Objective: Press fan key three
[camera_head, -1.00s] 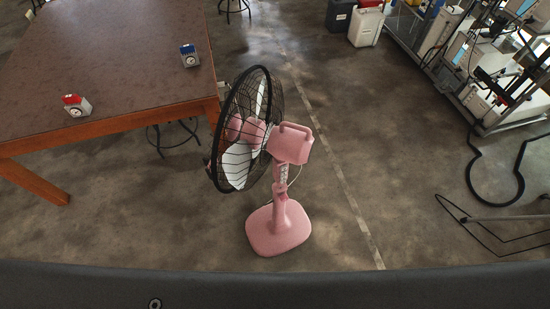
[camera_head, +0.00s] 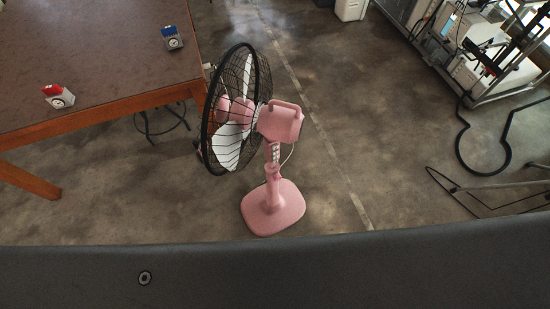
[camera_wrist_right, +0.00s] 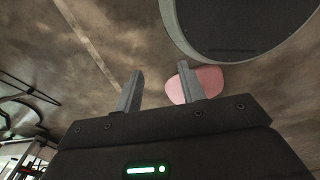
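The pink fan (camera_head: 280,122) stands upright on the floor in the middle of the head view, its black cage facing left. Its keys (camera_head: 273,153) show as a small pale strip on the stem below the motor housing; single keys are too small to tell apart. In the right wrist view the fan's pink base (camera_wrist_right: 208,82) lies beyond the fingers, partly hidden. My right gripper (camera_wrist_right: 158,88) is open, its two fingers apart with nothing between them; it is well away from the fan. My left gripper is in neither view.
A brown table (camera_head: 100,50) stands at the left, with a red-topped timer (camera_head: 59,96) and a blue-topped timer (camera_head: 172,38) on it.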

